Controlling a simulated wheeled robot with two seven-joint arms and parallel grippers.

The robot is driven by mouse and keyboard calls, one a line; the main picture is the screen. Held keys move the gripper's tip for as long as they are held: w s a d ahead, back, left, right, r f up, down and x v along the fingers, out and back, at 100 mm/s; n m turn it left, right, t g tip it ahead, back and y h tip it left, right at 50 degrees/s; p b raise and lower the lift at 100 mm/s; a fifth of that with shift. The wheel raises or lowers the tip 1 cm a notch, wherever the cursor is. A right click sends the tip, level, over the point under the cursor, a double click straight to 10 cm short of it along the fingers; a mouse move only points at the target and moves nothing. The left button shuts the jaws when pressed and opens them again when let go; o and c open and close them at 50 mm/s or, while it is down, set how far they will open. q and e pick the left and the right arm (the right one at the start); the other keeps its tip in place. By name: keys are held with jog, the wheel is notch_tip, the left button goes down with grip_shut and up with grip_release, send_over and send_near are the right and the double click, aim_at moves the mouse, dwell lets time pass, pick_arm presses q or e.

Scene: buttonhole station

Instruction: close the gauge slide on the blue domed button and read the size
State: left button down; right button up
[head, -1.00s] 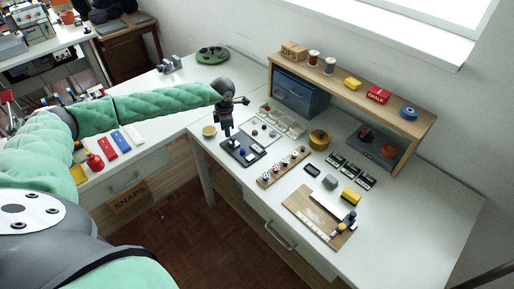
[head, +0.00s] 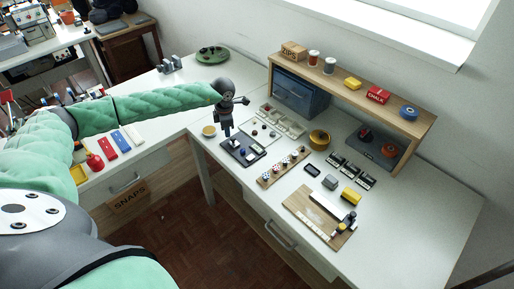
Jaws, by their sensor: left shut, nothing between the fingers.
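A dark flat plate with small light parts (head: 251,154), which looks like the gauge, lies near the left end of the white bench. My left gripper (head: 228,134) points down over the plate's far left part, shut and empty. I cannot tell whether its fingertips touch the plate or stay just above it. The blue domed button is too small to make out, and the gap of the slide cannot be read from here. My right gripper is not in view.
A pale tray of small buttons (head: 263,131) lies behind the plate. A wooden strip with several spotted pieces (head: 272,179) lies to the right. A wooden shelf (head: 340,80) stands behind.

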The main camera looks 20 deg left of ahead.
aim_at(235, 139)
pick_arm(q)
jog(key=shift+f, duration=0.2)
jog(key=shift+f+b, duration=1)
jog(key=shift+b, duration=0.05)
jog(key=shift+s+d, duration=0.3)
jog(key=shift+d, duration=0.45)
jog(key=shift+s+d, duration=0.35)
jog(key=shift+d, duration=0.45)
jog(key=shift+s+d, duration=0.3)
jog(key=shift+d, duration=0.45)
dwell(1.1)
jog(key=shift+a+b, duration=0.2)
jog(key=shift+b, duration=0.2)
jog(key=shift+w+r, duration=0.1)
dwell(0.7)
jog(key=shift+r+p, duration=0.75)
jog(key=shift+r, duration=2.7)
